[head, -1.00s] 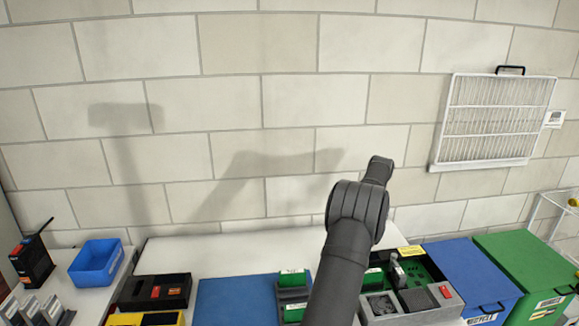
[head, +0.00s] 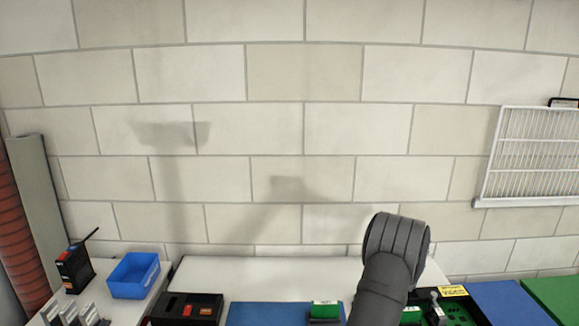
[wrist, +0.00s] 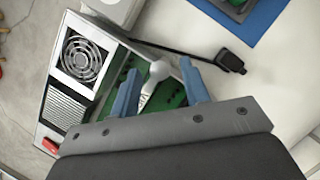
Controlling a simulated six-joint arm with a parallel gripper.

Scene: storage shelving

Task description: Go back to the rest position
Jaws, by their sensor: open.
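My gripper (wrist: 161,82) shows in the wrist view with its two blue fingers spread apart. It is open, over an opened unit (wrist: 58,95) with a round fan, a vented panel and green circuit board. A pale grey rounded part (wrist: 157,72) shows between the fingers; I cannot tell whether either finger touches it. In the head view my dark arm rises at the lower right, and the gripper itself is out of sight there.
In the wrist view a black cable with a plug (wrist: 228,61) lies on the pale surface near a blue mat (wrist: 262,20). In the head view a blue bin (head: 134,280) stands at left, a black tray (head: 185,308) beside it. A white grille (head: 535,155) hangs on the wall.

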